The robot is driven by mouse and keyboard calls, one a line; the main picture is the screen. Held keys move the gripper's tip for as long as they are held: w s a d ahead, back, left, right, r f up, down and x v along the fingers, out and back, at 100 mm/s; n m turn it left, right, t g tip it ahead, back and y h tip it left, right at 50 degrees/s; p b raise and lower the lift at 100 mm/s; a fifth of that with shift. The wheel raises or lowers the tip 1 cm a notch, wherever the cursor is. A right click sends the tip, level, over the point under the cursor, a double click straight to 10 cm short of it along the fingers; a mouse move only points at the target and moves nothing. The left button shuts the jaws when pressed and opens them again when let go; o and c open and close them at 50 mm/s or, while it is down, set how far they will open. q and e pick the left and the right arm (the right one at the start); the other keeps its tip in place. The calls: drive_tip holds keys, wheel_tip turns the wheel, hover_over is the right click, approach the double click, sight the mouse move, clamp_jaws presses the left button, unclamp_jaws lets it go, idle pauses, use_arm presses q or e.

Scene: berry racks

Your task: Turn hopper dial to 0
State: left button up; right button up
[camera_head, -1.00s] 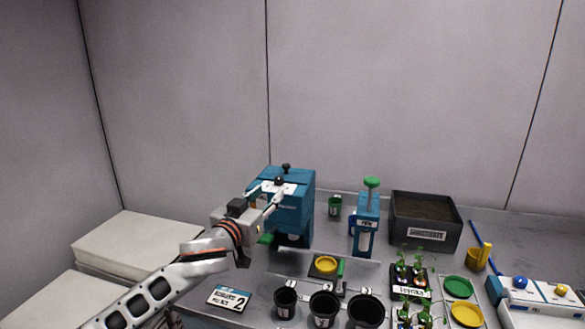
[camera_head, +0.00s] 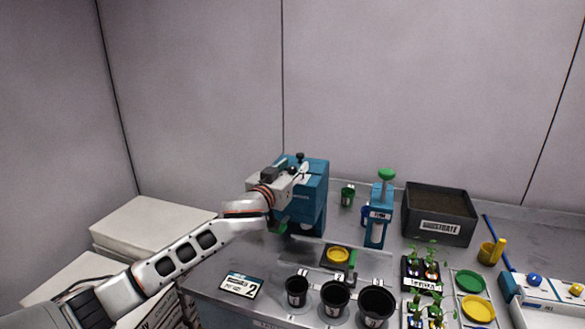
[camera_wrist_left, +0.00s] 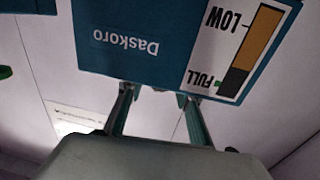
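The blue hopper (camera_head: 313,194) stands at the back left of the bench. A black knob (camera_head: 300,157) shows on its top. My left gripper (camera_head: 298,172) is at the hopper's upper front and covers part of it. I cannot make out the dial or its setting now. In the left wrist view the hopper face (camera_wrist_left: 125,45) is upside down, with its LOW/FULL gauge (camera_wrist_left: 240,50). The left gripper's fingers (camera_wrist_left: 158,105) are spread apart at the face's edge, with pale background between them. My right gripper is not in view.
A blue press with a green knob (camera_head: 386,175) stands right of the hopper, with a small green cup (camera_head: 347,196) between.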

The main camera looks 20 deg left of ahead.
use_arm(q)
clamp_jaws()
